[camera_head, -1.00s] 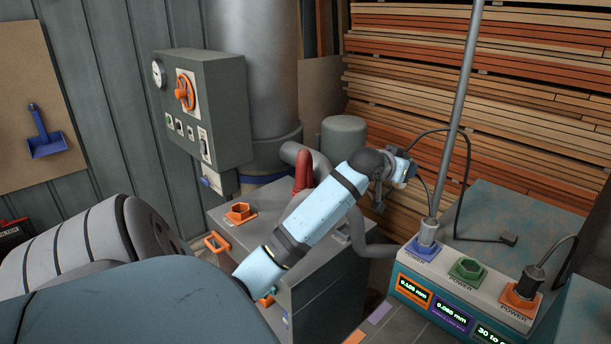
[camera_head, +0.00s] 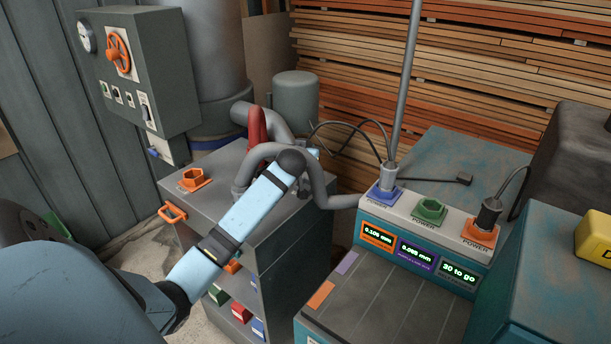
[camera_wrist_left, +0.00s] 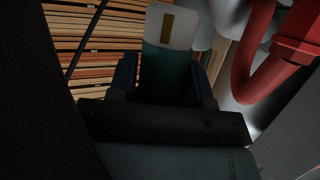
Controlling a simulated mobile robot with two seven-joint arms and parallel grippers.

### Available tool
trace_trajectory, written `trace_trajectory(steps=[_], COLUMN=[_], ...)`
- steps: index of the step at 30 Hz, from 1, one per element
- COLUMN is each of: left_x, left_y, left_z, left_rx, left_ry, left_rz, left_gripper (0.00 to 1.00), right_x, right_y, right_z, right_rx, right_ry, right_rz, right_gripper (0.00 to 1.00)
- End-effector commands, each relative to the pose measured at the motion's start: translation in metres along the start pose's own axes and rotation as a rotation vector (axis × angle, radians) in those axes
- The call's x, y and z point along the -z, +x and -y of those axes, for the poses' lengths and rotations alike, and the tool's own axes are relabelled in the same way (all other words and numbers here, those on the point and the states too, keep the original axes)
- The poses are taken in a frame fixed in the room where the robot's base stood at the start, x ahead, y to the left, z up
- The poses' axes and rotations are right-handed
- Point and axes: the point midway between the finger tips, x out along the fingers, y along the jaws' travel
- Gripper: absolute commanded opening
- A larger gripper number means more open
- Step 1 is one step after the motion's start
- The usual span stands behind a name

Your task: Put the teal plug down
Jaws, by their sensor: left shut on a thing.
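My left gripper (camera_wrist_left: 165,82) is shut on the teal plug (camera_wrist_left: 163,65) in the left wrist view. The plug's body is dark teal between the two fingers, with a pale end bearing a brownish strip. In the head view my left wrist hides most of the gripper, and the plug cannot be made out clearly. The wrist is over the back of the grey cabinet (camera_head: 230,170), beside the grey pipes and the red pipe (camera_head: 257,138). The red pipe also shows close by on the right in the left wrist view (camera_wrist_left: 255,60). My right gripper is not in view.
A teal power unit (camera_head: 372,210) stands to the right. An orange socket (camera_head: 193,179) sits on the cabinet's top. A pole rises behind the unit.

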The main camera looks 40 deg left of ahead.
Motion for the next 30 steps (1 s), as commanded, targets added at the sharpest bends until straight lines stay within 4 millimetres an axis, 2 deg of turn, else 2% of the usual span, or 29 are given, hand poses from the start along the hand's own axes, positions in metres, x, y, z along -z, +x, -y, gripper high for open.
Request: trace_trajectory(steps=[1, 3, 10, 17, 29, 30], left_x=[-0.011, -0.02, -0.035, -0.066, -0.072, -0.071], left_y=[0.004, 0.007, 0.013, 0.024, 0.026, 0.026], left_z=[0.0, 0.0, 0.0, 0.0, -0.001, 0.0], left_rx=[0.0, 0.001, 0.0, 0.0, -0.001, -0.001], left_ry=[0.0, 0.001, -0.001, 0.001, -0.001, 0.0], left_rz=[0.002, 0.001, 0.001, 0.001, -0.001, -0.001], left_gripper=[0.19, 0.19, 0.19, 0.19, 0.19, 0.55], right_x=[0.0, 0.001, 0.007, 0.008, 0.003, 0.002], right_y=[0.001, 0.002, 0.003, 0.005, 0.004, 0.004], right_z=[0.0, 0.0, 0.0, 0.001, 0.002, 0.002], right_rx=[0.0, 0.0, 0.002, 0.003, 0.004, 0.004], right_ry=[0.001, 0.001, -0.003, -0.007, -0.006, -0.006], right_rz=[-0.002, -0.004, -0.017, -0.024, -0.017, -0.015], right_gripper=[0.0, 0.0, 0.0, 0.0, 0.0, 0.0])
